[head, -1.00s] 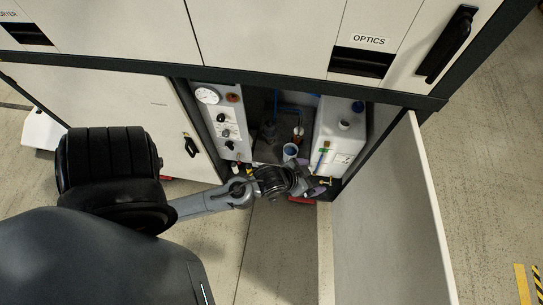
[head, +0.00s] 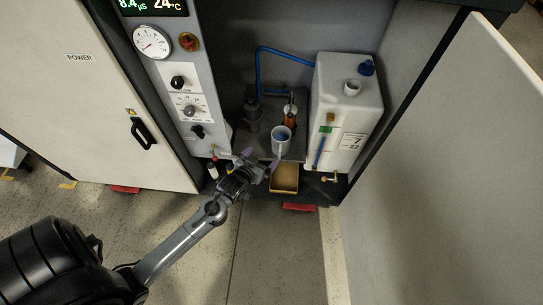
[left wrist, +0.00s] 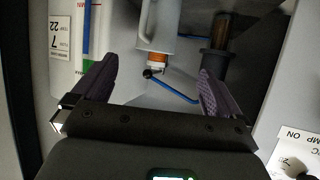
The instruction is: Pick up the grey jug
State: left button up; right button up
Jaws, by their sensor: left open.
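My right gripper is not in view.
A white tank (head: 347,105) with a blue cap stands right of the jug. A control panel (head: 183,90) with a gauge is on the left. A tan tray (head: 285,180) lies below the jug. The open cabinet door (head: 440,170) bounds the right side.

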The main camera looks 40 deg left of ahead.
pick_arm(q)
jog(key=b, duration=0.4)
send_near(277, 148)
jog(key=shift+t, duration=0.3)
jog(key=b+x, duration=0.1)
jog(key=x, duration=0.2)
jog(key=f+b+x, duration=0.1)
jog(key=b+x, duration=0.1)
jog(key=shift+w+a+f, duration=0.1)
jog(key=shift+w+a, duration=0.05)
jog(key=shift+a, duration=0.15)
jog(key=shift+w+f+b, duration=0.35)
jog(key=shift+w+b, duration=0.1)
jog(key=shift+b, duration=0.35)
jog(key=b+x, duration=0.2)
jog(key=x, duration=0.1)
jog(key=shift+w+r, duration=0.1)
jog(key=shift+w, duration=0.1)
jog(key=shift+w+a, duration=0.1)
jog(key=shift+w, duration=0.35)
jog(key=shift+s, duration=0.1)
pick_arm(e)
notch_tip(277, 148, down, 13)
pick_arm(q)
jog(key=shift+c, duration=0.5)
